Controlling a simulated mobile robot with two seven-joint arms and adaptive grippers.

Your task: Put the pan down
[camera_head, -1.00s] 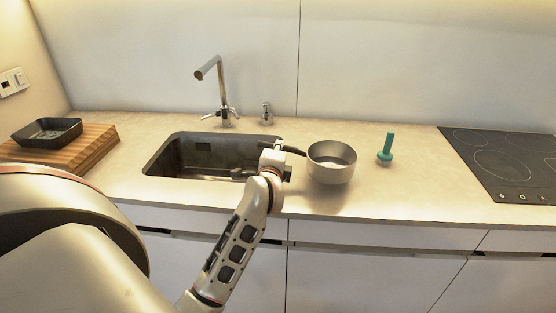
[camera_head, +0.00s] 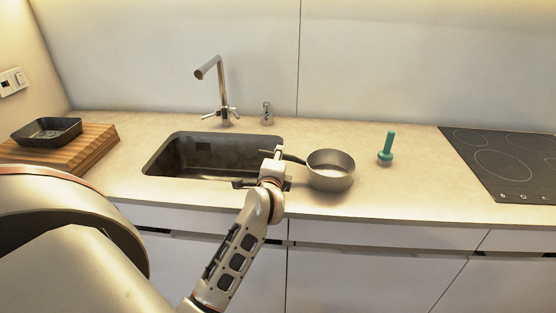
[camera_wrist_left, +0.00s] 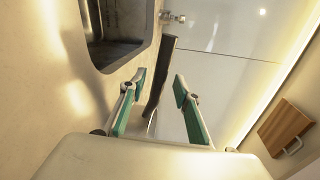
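The pan (camera_head: 331,172), a round silver pot with a dark handle, appears to rest upright on the counter right of the sink. Its handle (camera_head: 293,158) points left toward my left gripper (camera_head: 272,157). In the left wrist view, the dark handle (camera_wrist_left: 161,73) lies between the two teal fingers of my left gripper (camera_wrist_left: 160,87). The fingers are apart, with a gap visible beside the handle. The pan's bowl is hidden in that view. My right gripper is not in view.
The sink (camera_head: 205,157) with a tap (camera_head: 222,95) lies left of the pan. A teal-green upright object (camera_head: 387,150) stands right of it, before the black cooktop (camera_head: 505,160). A wooden board (camera_head: 75,154) carries a dark tray (camera_head: 46,131). Counter between pan and cooktop is mostly clear.

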